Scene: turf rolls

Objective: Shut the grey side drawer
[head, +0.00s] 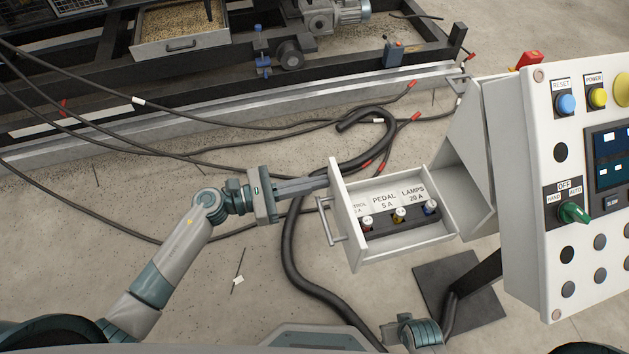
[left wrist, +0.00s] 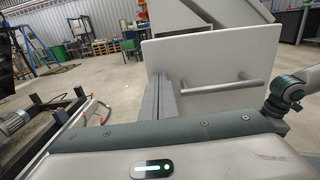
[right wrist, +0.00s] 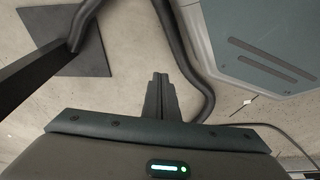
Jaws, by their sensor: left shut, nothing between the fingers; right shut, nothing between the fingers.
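The grey side drawer (head: 398,248) stands pulled out from the left side of the control box, open at the top. Inside sit several coloured fuses on a dark strip with labels. Its front panel (left wrist: 215,58) and bar handle (left wrist: 210,87) face my left gripper. My left gripper (head: 326,183) is shut and empty, its fingertips at the far part of the drawer front, beyond the handle. In the left wrist view the fingers (left wrist: 166,90) point at the panel, left of the handle; I cannot tell if they touch. My right gripper (right wrist: 160,82) is shut and empty, low above the floor.
The control box (head: 540,180) with buttons and a green switch stands at the right. A black post and base plate (head: 430,283) are below the drawer. Hoses and cables (head: 292,245) run over the floor. A machine frame (head: 200,70) is at the back.

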